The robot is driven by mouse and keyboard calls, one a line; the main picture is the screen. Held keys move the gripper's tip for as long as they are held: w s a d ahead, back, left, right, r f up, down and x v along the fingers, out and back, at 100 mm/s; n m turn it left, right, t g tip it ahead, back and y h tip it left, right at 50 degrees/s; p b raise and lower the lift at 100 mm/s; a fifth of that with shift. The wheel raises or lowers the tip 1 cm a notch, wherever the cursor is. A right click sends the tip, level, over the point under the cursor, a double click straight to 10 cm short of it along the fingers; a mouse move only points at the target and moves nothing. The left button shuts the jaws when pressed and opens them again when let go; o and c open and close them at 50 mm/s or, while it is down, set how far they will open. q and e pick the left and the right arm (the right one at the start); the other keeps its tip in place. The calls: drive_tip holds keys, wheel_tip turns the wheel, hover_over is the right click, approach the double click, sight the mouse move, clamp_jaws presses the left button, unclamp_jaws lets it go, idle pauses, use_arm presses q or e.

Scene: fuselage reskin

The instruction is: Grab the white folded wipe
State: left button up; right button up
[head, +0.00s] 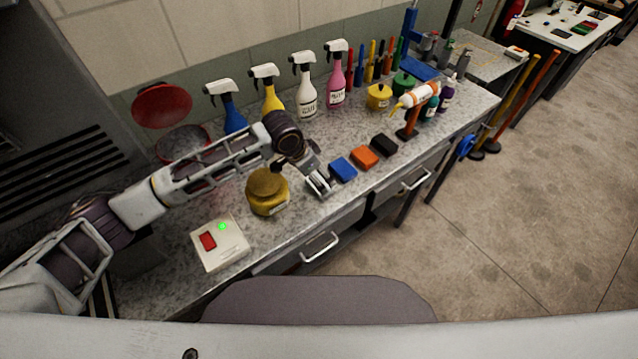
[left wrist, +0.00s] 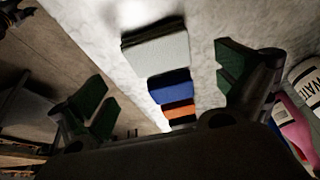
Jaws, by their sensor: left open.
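The white folded wipe (left wrist: 158,52) lies on the speckled worktop in the left wrist view, first in a row with a blue folded wipe (left wrist: 168,88) and an orange one (left wrist: 180,110). My left gripper (left wrist: 163,84) is open, with its green-padded fingers apart on either side of the row and nothing held. In the head view the left gripper (head: 319,186) is low over the bench, just left of the blue wipe (head: 343,169); it largely hides the white wipe there. My right gripper is not in view.
A yellow jar (head: 268,193) stands close left of the gripper, and a box with red and green buttons (head: 219,243) lies near the front edge. The orange wipe (head: 364,157) and black wipe (head: 384,144) continue the row. Spray bottles (head: 305,86) stand along the back.

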sight(322, 180)
use_arm(q)
drive_tip(key=shift+f, duration=0.1)
drive_tip(key=shift+w+d+f+p, duration=0.25)
drive_tip(key=shift+d+f, duration=0.1)
drive_tip(key=shift+f, duration=0.15)
drive_tip(key=shift+w+d+f+p, duration=0.2)
drive_tip(key=shift+w+d+f, duration=0.1)
drive_tip(key=shift+f, duration=0.2)
drive_tip(key=shift+x, duration=1.3)
drive_tip(key=c, duration=1)
drive_tip(key=shift+r, duration=0.1)
wheel_tip(322, 180, up, 10)
drive_tip(key=b, duration=0.1)
